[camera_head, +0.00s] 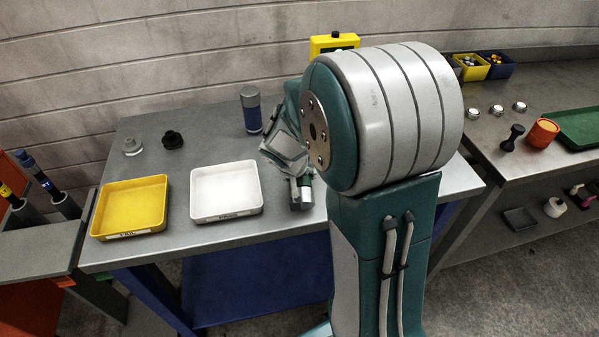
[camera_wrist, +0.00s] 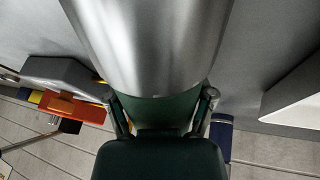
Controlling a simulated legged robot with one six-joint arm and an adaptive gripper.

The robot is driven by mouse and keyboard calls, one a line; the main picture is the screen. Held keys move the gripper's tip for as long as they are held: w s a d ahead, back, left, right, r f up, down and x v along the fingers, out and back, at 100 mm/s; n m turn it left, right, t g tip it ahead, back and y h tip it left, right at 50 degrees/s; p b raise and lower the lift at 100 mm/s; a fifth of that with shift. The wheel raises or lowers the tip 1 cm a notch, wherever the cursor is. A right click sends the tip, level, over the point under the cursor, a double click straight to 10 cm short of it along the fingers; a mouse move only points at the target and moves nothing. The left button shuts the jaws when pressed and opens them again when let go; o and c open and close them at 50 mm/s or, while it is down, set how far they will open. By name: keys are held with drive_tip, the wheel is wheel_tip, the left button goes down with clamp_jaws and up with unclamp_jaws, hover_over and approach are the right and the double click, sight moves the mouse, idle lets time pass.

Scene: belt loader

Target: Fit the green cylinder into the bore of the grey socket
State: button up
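My gripper (camera_wrist: 162,115) has its two fingers on either side of a dark green round piece, the green cylinder (camera_wrist: 165,108), and seems shut on it. In the head view a small green piece (camera_head: 305,180) and a pale grey part (camera_head: 306,194) show at the gripper, right of the white tray. My arm hides much there.
The white tray (camera_head: 194,214) and yellow tray (camera_head: 96,232) lie at the table's front left. A blue-and-grey cylinder (camera_head: 251,112) stands behind. A second bench (camera_head: 493,143) is at right.

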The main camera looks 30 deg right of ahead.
drive_tip(key=shift+c, duration=0.4)
